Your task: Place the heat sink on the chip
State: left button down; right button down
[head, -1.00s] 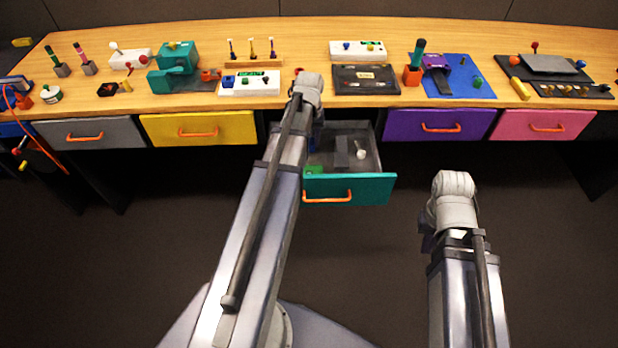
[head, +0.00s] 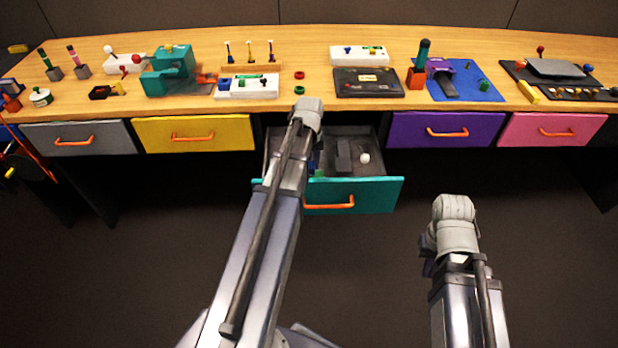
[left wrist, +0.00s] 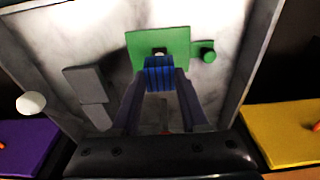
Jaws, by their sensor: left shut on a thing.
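The heat sink (left wrist: 160,75) is a blue finned block between the fingers of my left gripper (left wrist: 161,85), which is shut on it. The green board (left wrist: 143,42) lies in the open teal-fronted drawer, just beyond the heat sink in the left wrist view. In the head view my left arm hides most of the board. My right gripper's fingers are hidden behind its wrist.
Grey blocks (left wrist: 86,83) and a white ball (left wrist: 31,103) lie beside the board in the drawer (head: 377,195). A green round piece (left wrist: 207,51) is at the board's right edge. Drawer walls bound the space. The desk (head: 310,38) above holds many devices.

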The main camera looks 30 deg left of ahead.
pick_arm(q)
jog(key=shift+f, duration=0.1)
notch_tip(320, 180, down, 4)
jog(key=b, duration=0.3)
jog(key=shift+r+b, duration=0.2)
jog(key=shift+b, duration=0.1)
jog(key=shift+f, duration=0.15)
jog(key=shift+c, duration=2.1)
grip_release()
jog(key=shift+r, duration=0.2)
